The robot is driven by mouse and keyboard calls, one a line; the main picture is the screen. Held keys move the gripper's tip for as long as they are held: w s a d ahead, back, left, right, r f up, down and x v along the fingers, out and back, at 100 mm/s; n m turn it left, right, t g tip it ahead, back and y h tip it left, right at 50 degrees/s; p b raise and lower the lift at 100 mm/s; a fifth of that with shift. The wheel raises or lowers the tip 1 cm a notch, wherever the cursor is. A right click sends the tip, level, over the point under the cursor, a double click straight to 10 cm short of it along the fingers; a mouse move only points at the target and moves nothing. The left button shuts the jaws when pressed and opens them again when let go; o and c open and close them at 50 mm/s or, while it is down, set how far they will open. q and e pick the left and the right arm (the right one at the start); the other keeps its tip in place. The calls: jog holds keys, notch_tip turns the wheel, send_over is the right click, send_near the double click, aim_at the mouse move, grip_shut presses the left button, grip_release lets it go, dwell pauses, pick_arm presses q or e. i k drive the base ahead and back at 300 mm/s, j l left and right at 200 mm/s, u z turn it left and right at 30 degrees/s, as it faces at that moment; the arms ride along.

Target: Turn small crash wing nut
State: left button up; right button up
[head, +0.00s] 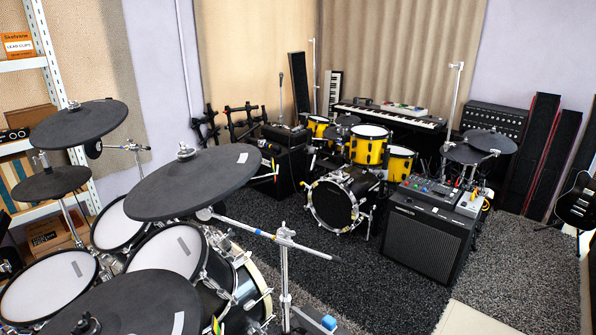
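A drum kit with dark cymbal pads stands at the left and front. A large dark cymbal pad (200,190) is on a boom stand near the middle, tilted, with a silver nut (185,151) at its centre. Another dark cymbal pad (85,127) is at the upper left, with a small nut (74,105) on top. A smaller dark pad (52,184) sits below it on an upright rod. I cannot tell for sure which pad is the small crash. Neither of my grippers is in view.
Mesh drum pads (168,250) crowd the lower left, and a chrome stand (284,270) rises beside them. A yellow drum kit (367,148), an amplifier (428,238) and a keyboard (390,116) stand further back. Dark carpet (335,260) between the kits is partly open.

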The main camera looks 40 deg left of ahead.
aim_at(185, 154)
jog(key=i, duration=1.8)
jog(key=i+l+u, duration=0.1)
jog(key=i+u, duration=0.4)
jog(key=i+l+u, duration=0.3)
jog(key=i+u, duration=0.15)
jog(key=u, duration=3.15)
